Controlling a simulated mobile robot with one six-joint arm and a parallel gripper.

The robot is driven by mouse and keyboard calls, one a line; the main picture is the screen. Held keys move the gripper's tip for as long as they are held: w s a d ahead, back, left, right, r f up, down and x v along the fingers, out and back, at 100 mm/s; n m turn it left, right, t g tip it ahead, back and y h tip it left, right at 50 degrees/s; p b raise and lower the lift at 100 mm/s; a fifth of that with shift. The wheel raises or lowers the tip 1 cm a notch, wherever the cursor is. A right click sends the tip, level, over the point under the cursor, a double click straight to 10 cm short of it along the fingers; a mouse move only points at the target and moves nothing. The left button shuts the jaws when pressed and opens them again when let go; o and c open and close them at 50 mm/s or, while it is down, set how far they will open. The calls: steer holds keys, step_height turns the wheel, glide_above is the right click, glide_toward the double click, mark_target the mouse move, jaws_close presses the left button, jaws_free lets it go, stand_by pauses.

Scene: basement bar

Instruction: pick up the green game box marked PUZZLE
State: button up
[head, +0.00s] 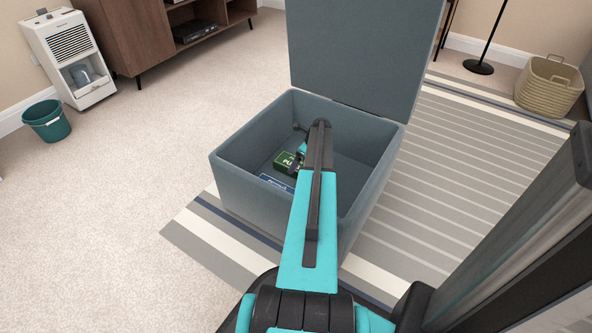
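The green game box (284,162) lies low inside an open blue-grey storage box (232,174). Only part of its lettering shows, and my arm covers its right side. My gripper (293,167) is down inside the storage box, at or just over the green box. It is small and partly hidden by my own arm, so I cannot tell whether its fingers are apart, or whether they touch the green box.
A blue box (275,184) lies in front of the green one, near the front wall. The storage box's lid (365,45) stands upright at the back. A striped rug (470,170) lies under it. A teal bin (47,121) and a basket (547,86) stand well away.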

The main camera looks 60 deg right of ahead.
steer(key=shift+f, duration=0.1)
steer(key=shift+b+x, duration=1.75)
steer(key=shift+x, duration=0.7)
steer(key=shift+w, duration=0.15)
steer(key=c, duration=1.5)
steer(key=shift+r, duration=0.2)
steer(key=shift+r+p, duration=2.4)
steer(key=shift+r, duration=2.5)
